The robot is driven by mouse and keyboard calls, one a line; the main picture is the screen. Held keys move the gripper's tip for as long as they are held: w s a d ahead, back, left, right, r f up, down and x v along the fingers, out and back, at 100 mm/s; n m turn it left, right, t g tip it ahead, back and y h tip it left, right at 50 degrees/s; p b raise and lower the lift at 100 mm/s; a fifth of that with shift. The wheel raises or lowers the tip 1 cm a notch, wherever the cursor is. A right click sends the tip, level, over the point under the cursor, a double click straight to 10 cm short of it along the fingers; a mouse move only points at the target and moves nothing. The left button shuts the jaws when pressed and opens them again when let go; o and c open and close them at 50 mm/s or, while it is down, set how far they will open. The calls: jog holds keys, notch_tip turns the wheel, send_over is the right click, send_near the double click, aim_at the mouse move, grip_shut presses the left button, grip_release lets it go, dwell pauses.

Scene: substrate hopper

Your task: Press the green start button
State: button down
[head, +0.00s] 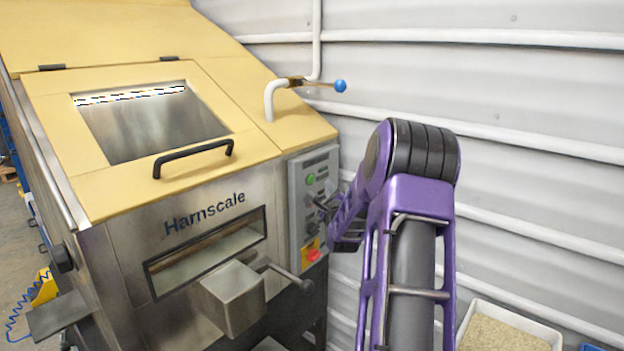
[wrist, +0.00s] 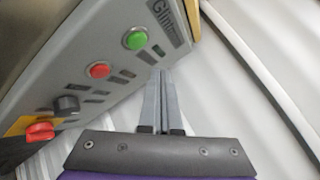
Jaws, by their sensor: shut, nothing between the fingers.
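The green start button (head: 310,180) is a round button near the top of the grey control panel (head: 296,212) on the machine's right front. In the wrist view the green button (wrist: 136,40) sits up and left of my fingertips, and nothing covers it. My gripper (wrist: 163,73) is shut with nothing between its fingers. Its tips are beside the panel's edge, apart from the button in the picture; I cannot tell whether they touch the panel. In the head view my gripper (head: 318,202) is small and close to the panel, below the green button.
A red button (wrist: 99,70), a black knob (wrist: 67,103) and a red emergency stop (wrist: 40,130) on yellow line the same panel. A blue-tipped lever (head: 340,86) sticks out above. The corrugated wall (head: 530,130) is close on the right. A tray of grain (head: 505,330) stands low right.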

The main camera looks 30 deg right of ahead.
aim_at(312, 179)
jog(key=shift+w+a+b, duration=0.25)
jog(key=shift+w+b, duration=0.05)
jog(key=shift+w, duration=0.5)
jog(key=shift+w+a+b, duration=0.2)
jog(key=shift+w+b, duration=0.05)
jog(key=shift+w, duration=0.5)
dwell(0.9)
jog(key=shift+w+a+b, duration=0.15)
jog(key=shift+w+b, duration=0.25)
jog(key=shift+b, duration=0.1)
